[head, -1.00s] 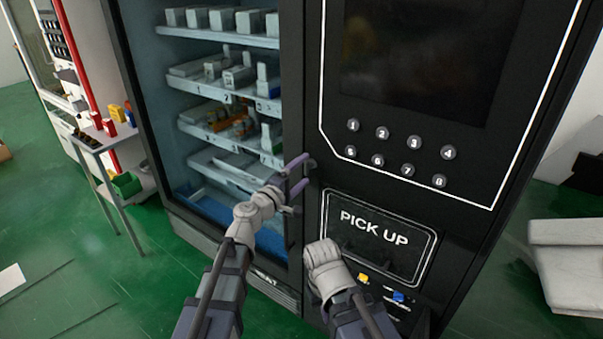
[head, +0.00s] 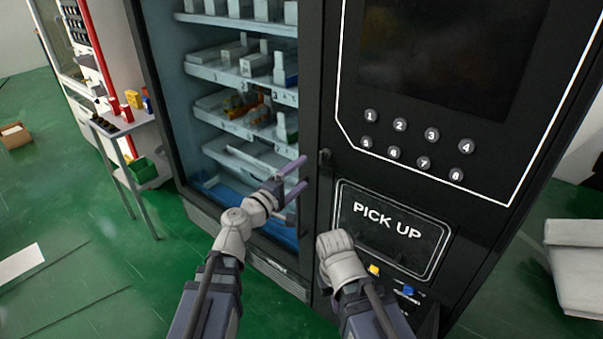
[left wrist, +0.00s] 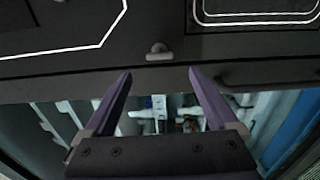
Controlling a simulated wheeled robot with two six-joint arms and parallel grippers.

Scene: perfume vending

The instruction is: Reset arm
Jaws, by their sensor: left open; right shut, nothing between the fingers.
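My left gripper (head: 291,178) is in front of the vending machine, near the edge between its glass door and its black panel. In the left wrist view its two purple fingers (left wrist: 160,85) are spread apart with nothing between them. A small knob (left wrist: 158,52) on the black panel lies just beyond the fingertips. My right gripper (head: 335,243) is lower, in front of the panel beside the pick-up hatch (head: 385,232). Its fingers are hidden behind its own wrist in the head view.
The vending machine's shelves (head: 243,80) hold several boxes behind the glass. Numbered round buttons (head: 400,125) are on the panel. A small side table (head: 122,125) stands at the left, with a cardboard box (head: 14,136) on the green floor. The floor at the left is mostly clear.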

